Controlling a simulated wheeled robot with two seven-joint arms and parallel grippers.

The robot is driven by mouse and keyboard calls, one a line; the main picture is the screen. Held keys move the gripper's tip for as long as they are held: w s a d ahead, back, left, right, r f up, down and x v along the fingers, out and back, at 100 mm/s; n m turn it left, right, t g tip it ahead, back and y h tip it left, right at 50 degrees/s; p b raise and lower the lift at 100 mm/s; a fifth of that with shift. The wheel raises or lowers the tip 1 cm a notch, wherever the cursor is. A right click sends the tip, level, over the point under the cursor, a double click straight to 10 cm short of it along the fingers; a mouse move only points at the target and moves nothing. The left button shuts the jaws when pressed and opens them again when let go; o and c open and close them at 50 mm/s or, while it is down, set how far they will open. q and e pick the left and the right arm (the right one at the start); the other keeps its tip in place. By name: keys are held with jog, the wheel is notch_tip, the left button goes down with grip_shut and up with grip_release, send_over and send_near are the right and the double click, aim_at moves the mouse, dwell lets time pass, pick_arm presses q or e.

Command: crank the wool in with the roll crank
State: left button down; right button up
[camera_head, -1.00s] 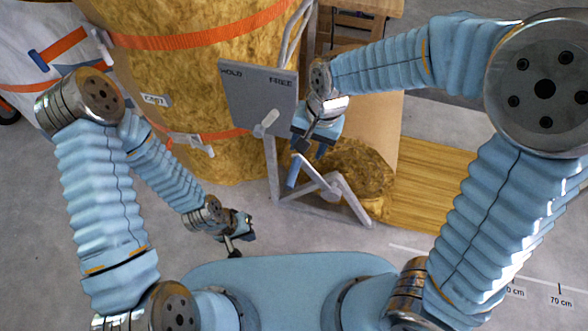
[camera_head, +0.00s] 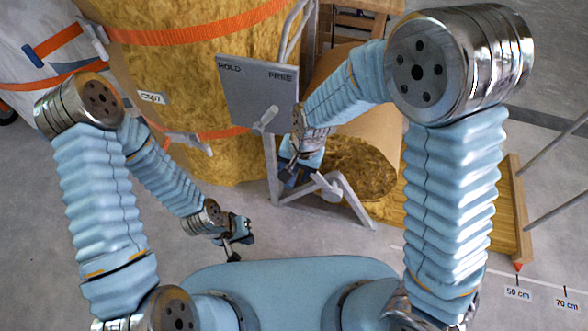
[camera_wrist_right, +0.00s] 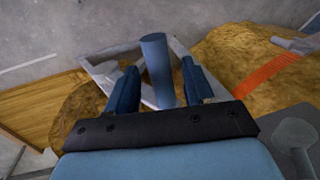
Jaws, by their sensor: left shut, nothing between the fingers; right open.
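The roll crank (camera_head: 328,187) is a grey metal crank on a frame in front of the wool roll (camera_head: 362,165). Its blue handle (camera_wrist_right: 154,45) stands up in the right wrist view, between the two open fingers of my right gripper (camera_wrist_right: 159,68), with a visible gap to each finger. In the head view my right gripper (camera_head: 288,180) is at the crank and hides the handle. My left gripper (camera_head: 236,246) is shut and empty, low over the floor left of the crank. The wool roll also shows in the right wrist view (camera_wrist_right: 78,125).
A grey panel (camera_head: 255,92) marked HOLD and FREE, with a light lever (camera_head: 266,118), stands just behind the crank. Tall strapped wool bales (camera_head: 190,75) fill the back left. A wooden board (camera_head: 510,215) lies at right. The floor in front is clear.

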grip_shut()
dwell(0.3)
